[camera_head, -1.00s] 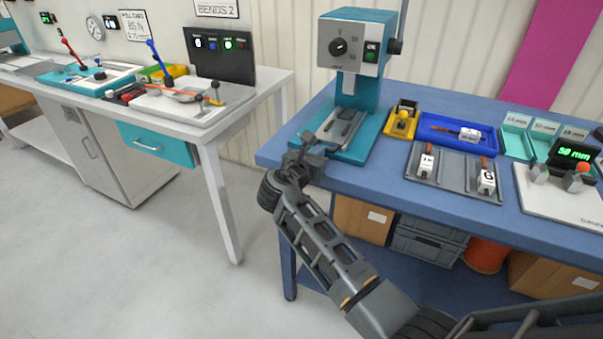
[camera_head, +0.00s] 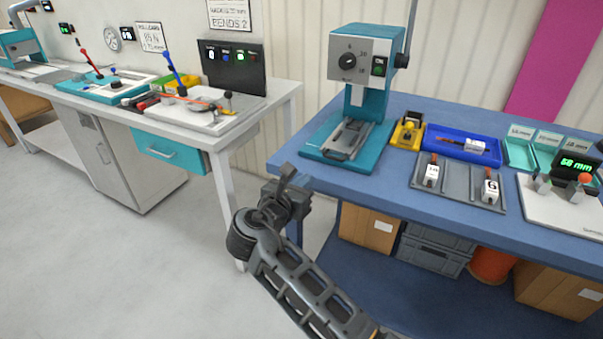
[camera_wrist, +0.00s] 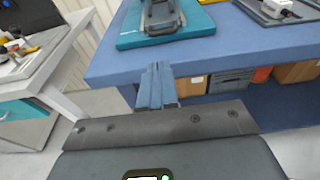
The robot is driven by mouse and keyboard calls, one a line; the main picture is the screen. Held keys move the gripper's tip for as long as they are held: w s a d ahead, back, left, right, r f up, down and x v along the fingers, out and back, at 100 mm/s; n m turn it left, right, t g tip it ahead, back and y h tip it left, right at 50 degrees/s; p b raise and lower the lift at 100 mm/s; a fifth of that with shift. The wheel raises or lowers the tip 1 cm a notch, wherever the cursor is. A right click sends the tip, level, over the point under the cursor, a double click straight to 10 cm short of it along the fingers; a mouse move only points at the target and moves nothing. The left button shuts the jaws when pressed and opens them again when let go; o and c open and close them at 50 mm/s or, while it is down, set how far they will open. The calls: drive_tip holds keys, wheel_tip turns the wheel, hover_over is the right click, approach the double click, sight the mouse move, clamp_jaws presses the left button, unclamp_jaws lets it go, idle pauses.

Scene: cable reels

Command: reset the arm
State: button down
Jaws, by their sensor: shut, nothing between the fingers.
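My gripper (camera_head: 284,178) is at the end of my arm, in front of the left front corner of the blue workbench (camera_head: 330,178). In the wrist view my gripper (camera_wrist: 157,68) shows its fingers together with nothing between them, in front of the bench's front edge. The teal press machine (camera_head: 358,100) stands on the bench beyond my gripper; its teal base (camera_wrist: 190,27) shows at the top of the wrist view. My gripper appears apart from the bench and the machine.
A white bench (camera_head: 120,91) with test gear stands at the left, with a gap before the blue bench. A grey tray (camera_head: 460,183), a blue tray (camera_head: 462,145) and a yellow device (camera_head: 407,132) lie on the blue bench. Boxes and crates (camera_head: 432,250) sit below. Floor is free at left.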

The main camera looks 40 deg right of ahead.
drive_tip(key=shift+a, duration=0.15)
drive_tip(key=s+a+f+m+t+y, duration=0.4)
drive_tip(key=s+a+f+y, duration=0.5)
drive_tip(key=s+f, duration=0.55)
drive_tip(key=s+a+r+m+t+y, duration=0.1)
drive_tip(key=s+a+m+y, duration=0.15)
drive_tip(key=s, duration=0.35)
drive_tip(key=s+a+m+t+y, duration=0.1)
drive_tip(key=s+a+m, duration=0.25)
drive_tip(key=s, duration=0.25)
drive_tip(key=s+a+r+m+t+y, duration=0.2)
drive_tip(key=s+r+m+t, duration=0.1)
drive_tip(key=s+r+m, duration=0.9)
wheel_tip(320, 180, up, 6)
drive_tip(key=shift+s+a+f+t, duration=0.2)
drive_tip(key=shift+s+f+t, duration=0.1)
drive_tip(key=shift+s, duration=0.8)
